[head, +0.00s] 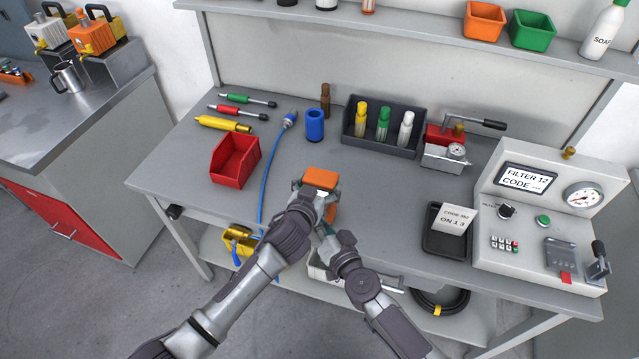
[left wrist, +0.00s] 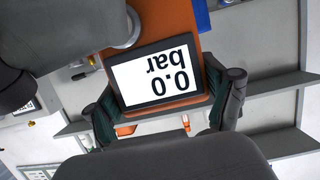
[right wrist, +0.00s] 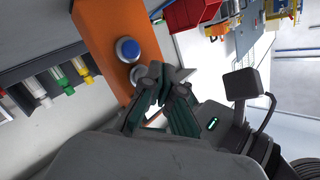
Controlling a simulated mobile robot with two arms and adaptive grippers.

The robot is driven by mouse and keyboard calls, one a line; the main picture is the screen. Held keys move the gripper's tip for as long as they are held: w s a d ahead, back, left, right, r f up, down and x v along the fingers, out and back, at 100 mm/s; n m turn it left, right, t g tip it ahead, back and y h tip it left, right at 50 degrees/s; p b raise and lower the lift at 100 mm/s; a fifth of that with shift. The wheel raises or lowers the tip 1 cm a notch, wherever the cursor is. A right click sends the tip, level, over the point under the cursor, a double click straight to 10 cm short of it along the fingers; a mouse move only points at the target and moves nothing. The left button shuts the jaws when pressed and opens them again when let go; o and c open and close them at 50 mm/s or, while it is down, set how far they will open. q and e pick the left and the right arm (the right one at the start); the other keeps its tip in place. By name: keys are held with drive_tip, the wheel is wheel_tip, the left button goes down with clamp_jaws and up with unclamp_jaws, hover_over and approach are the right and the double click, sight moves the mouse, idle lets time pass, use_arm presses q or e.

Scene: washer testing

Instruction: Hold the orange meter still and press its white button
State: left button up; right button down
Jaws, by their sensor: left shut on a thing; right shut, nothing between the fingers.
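The orange meter (head: 321,179) is held above the front edge of the workbench. My left gripper (head: 316,196) is shut on it, one finger on each side of its screen. In the left wrist view the meter's screen (left wrist: 156,78) reads 0.0 bar, upside down. In the right wrist view the meter's orange face (right wrist: 103,45) carries a blue button (right wrist: 128,49) with a pale rim. A pale round button (right wrist: 138,75) beside it is partly hidden by my right fingertips. My right gripper (right wrist: 168,86) is shut and empty, close against the meter; whether it touches the button is unclear.
A red bin (head: 235,160), a blue cup (head: 315,125) and a blue hose (head: 270,170) lie behind and left. A dark tray of bottles (head: 390,140) stands at the back. A test panel (head: 540,220) and a black tray (head: 446,243) are at right.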

use_arm(q)
drive_tip(key=shift+f, duration=0.1)
use_arm(e)
drive_tip(key=shift+s+a, duration=0.25)
drive_tip(key=shift+s, duration=0.55)
drive_tip(key=shift+s+a, duration=0.25)
drive_tip(key=shift+s, duration=0.55)
drive_tip(key=shift+s+a, duration=0.25)
drive_tip(key=shift+s, duration=0.55)
use_arm(q)
drive_tip(key=o, duration=1.7)
drive_tip(key=shift+s, duration=0.1)
